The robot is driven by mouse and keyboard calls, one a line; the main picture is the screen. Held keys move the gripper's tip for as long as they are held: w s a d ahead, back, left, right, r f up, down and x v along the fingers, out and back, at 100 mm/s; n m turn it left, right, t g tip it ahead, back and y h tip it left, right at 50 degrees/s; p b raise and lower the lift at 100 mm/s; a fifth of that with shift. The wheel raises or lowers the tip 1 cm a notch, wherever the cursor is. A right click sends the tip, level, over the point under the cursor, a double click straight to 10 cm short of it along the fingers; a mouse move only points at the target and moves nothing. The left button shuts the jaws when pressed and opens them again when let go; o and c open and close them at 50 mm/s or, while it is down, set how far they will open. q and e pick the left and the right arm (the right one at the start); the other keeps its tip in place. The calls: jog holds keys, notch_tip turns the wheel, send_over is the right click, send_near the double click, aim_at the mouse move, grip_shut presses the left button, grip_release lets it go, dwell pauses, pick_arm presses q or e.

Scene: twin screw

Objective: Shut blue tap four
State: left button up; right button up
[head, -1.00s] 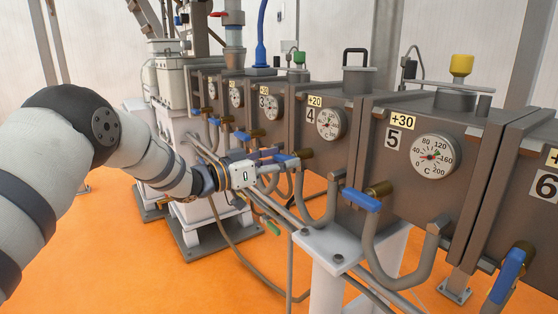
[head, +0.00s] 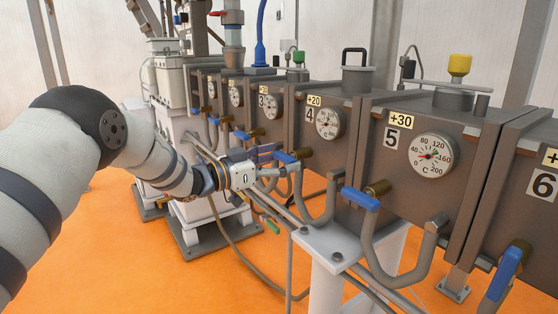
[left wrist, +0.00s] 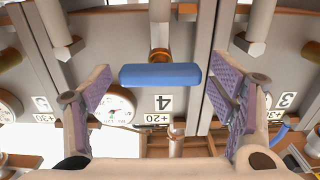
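Blue tap four (head: 286,157) is on a brass stem low on the box marked 4 (head: 310,116). In the left wrist view, which is upside down, its blue handle (left wrist: 160,75) lies level, crosswise to the pipe. My left gripper (head: 278,163) is at this tap. In the left wrist view its purple-padded fingers (left wrist: 162,92) are wide apart, one on each side of the handle, with gaps at both ends. It holds nothing. My right gripper is not in view.
Blue tap five (head: 360,198) lies level to the right; blue tap six (head: 506,274) is tilted steeply. Bent grey pipes (head: 408,270) hang below the boxes. A white bracket (head: 330,248) stands below. Orange floor (head: 130,260) is free at left.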

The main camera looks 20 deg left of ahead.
pick_arm(q)
jog(key=v, duration=1.2)
jog(key=shift+f, duration=0.1)
